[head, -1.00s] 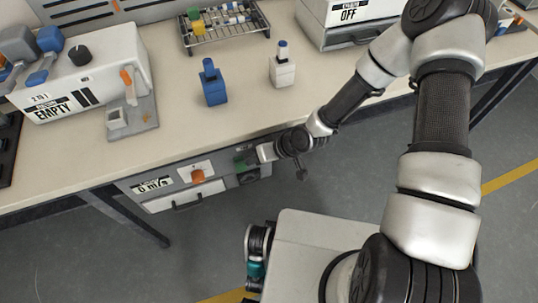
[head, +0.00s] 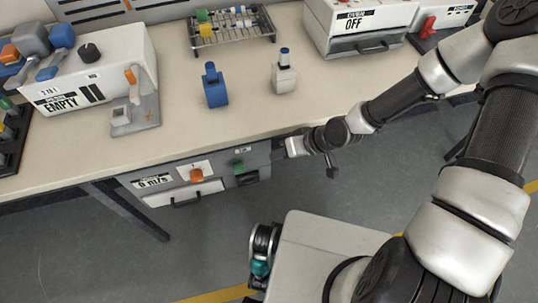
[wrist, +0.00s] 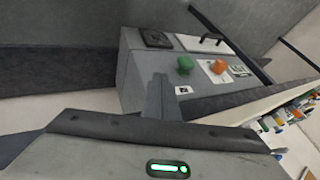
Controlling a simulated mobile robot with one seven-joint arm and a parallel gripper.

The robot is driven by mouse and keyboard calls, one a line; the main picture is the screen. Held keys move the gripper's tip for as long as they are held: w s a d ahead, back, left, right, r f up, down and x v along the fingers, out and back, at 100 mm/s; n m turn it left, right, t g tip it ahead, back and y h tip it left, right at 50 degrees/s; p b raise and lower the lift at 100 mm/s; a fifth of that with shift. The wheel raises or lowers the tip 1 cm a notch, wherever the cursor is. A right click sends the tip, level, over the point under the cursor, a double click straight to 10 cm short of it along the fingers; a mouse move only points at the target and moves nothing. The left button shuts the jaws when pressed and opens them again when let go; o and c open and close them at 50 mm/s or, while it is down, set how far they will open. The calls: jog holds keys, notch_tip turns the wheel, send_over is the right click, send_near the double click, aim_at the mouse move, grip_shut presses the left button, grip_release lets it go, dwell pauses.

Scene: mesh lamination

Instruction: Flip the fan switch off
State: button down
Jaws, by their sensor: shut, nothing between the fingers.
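A grey control box (head: 262,160) hangs under the bench's front edge. It carries a green switch (head: 239,165) above a dark vent, an orange knob (head: 197,175) and a display (head: 152,181) that reads 0 m/s. The wrist view shows the green switch (wrist: 185,64) and the orange knob (wrist: 219,66) too. The label by the green switch is too small to read. My gripper (head: 283,147) is shut and empty, to the right of the box and apart from the green switch. Its closed fingers (wrist: 160,95) point toward the box in the wrist view.
The bench top (head: 180,125) lies just above my gripper. A drawer handle (head: 187,201) projects below the orange knob.

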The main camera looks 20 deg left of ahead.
jog(key=shift+v, duration=1.1)
jog(key=shift+d, duration=0.1)
